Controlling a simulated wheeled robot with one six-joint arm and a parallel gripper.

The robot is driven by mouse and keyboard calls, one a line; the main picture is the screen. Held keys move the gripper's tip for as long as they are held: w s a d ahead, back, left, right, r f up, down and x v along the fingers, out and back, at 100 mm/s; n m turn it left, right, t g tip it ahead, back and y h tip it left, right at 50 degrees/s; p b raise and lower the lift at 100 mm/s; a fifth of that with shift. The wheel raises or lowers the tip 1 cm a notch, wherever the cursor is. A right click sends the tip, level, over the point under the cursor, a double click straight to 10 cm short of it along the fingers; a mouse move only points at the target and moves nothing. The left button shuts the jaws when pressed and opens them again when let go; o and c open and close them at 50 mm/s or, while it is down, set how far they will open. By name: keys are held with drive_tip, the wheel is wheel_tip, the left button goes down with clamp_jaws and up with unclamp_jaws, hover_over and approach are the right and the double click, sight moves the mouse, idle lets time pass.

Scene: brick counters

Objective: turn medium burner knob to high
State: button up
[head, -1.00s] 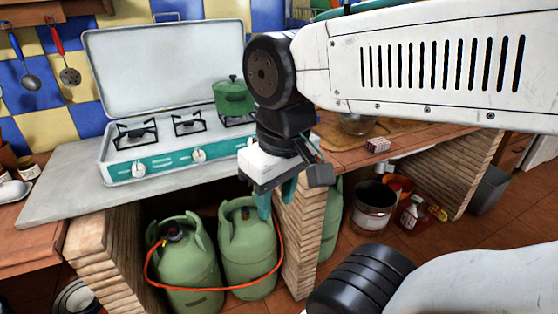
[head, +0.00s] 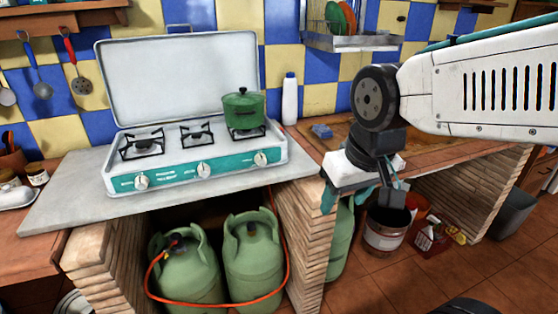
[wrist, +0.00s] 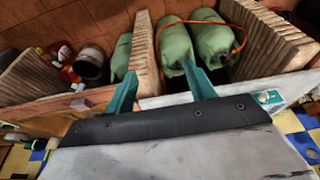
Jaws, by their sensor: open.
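The white gas stove (head: 200,140) stands on the grey counter slab with its lid up. Its teal front panel carries a left knob (head: 141,181), a middle knob (head: 204,169) and a right knob (head: 261,158). Which one is the medium burner's knob I cannot tell for sure. My gripper (head: 357,198) is open and empty, right of the stove and apart from it, below counter-top height in the picture. In the wrist view, its teal fingers (wrist: 159,72) are spread, with nothing between them. One stove knob (wrist: 264,98) shows at the right there.
A green pot (head: 243,109) sits on the right burner. A white bottle (head: 290,98) stands behind the stove's right end. Green gas cylinders (head: 252,258) with an orange hose stand under the counter, beside a brick pillar (head: 305,245). A bucket (head: 386,230) stands on the floor.

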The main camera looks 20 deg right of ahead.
drive_tip(key=w+a+f+t, duration=0.1)
drive_tip(key=w+f+t, duration=0.25)
drive_tip(key=w, duration=0.85)
drive_tip(key=w+a+f+t, duration=0.1)
drive_tip(key=w+f+t, duration=0.25)
drive_tip(key=w, duration=0.85)
drive_tip(key=t, duration=0.4)
approach(263, 163)
drive_tip(key=w+f+t, duration=0.1)
drive_tip(key=w, duration=0.2)
drive_tip(key=w+f+t, duration=0.1)
drive_tip(key=w, duration=0.2)
drive_tip(key=w+f+t, duration=0.1)
drive_tip(key=w, duration=0.3)
drive_tip(key=shift+f+t, duration=0.2)
drive_tip(key=shift+t, duration=0.2)
drive_tip(key=c, duration=1)
